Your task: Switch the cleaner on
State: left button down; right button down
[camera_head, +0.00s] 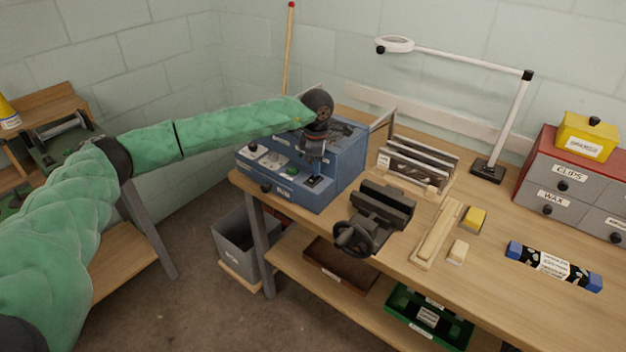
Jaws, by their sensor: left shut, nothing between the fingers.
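The cleaner appears to be the blue box-shaped machine (341,172) at the left end of the workbench. Its sloped front panel carries small knobs, a pale plate and labels too small to read. My left arm, in a green sleeve, reaches in from the left. My left gripper (314,172) is shut and empty, pointing down over the right part of the front panel. It hides part of the machine's top and panel. I cannot tell whether it touches the panel. My right gripper is not in view.
A dark vise (381,208) stands right of the machine, with a slotted rack (418,165) behind it. A magnifier lamp (511,120), wooden strips (437,233), a patterned roll (553,266) and a drawer unit (567,187) are further right. A grey bin (238,244) stands below.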

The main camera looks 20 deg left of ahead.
pick_arm(q)
jog(key=shift+f+b, duration=0.35)
jog(key=shift+f, duration=0.15)
jog(key=shift+r, duration=0.1)
dwell(0.3)
jog(key=shift+r+p, duration=0.4)
jog(key=shift+r, duration=3.05)
